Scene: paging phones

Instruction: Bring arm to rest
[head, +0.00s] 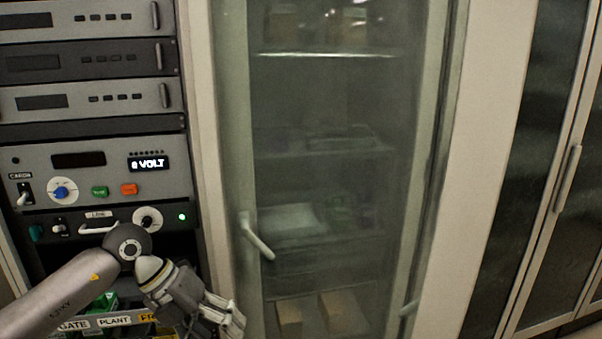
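My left arm comes in from the lower left, and my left gripper (218,318) is at the bottom of the head view, in front of the rack's right edge and the cabinet frame. Its fingertips run close to the bottom edge of the picture, and whether they are open or shut is not clear. I see nothing held in it. My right gripper is not in view.
An equipment rack (95,165) stands on the left, with a display reading "0 VOLT", knobs and switches; my arm is close in front of it. A glass-door cabinet (320,150) with a handle (256,238) fills the middle. Another cabinet (530,170) stands on the right.

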